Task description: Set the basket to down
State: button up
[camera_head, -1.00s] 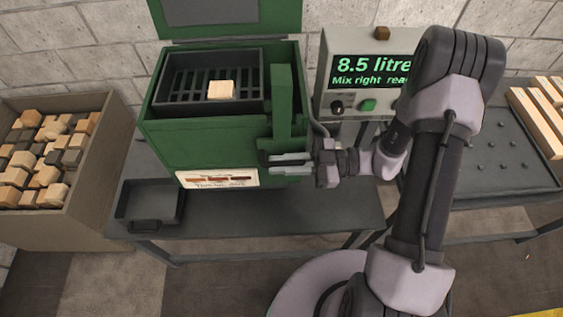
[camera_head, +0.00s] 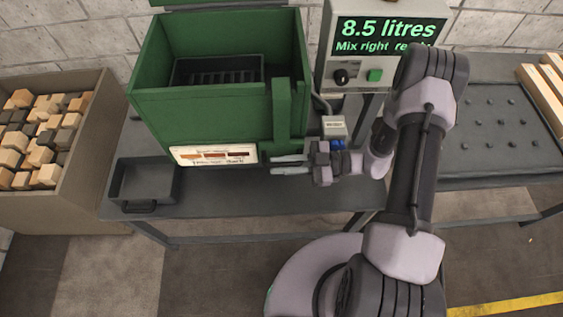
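The dark slatted basket (camera_head: 217,72) sits low inside the green tank (camera_head: 205,105), well below its rim. The front wall hides the lower part of the basket, and no block shows in it. A green upright housing (camera_head: 283,110) stands at the tank's right front corner. My gripper (camera_head: 290,164) is just below this housing, in front of the tank's lower right corner, with its fingers pointing left. It is too small to tell whether they are closed on a lever.
A display box (camera_head: 385,45) reads 8.5 litres. A dark tray (camera_head: 145,180) rests on the table (camera_head: 240,205). A crate (camera_head: 78,140) of wooden and dark blocks stands at the left. A studded table (camera_head: 490,140) is at the right. A small labelled box (camera_head: 334,127) is behind my wrist.

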jog(key=o, duration=0.4)
jog(key=shift+f, duration=0.1)
jog(key=shift+o, duration=0.2)
jog(key=shift+d, duration=0.1)
jog(key=d+p, duration=0.2)
jog(key=d, duration=1.5)
jog(key=shift+s+d, duration=0.15)
jog(key=shift+s, duration=0.2)
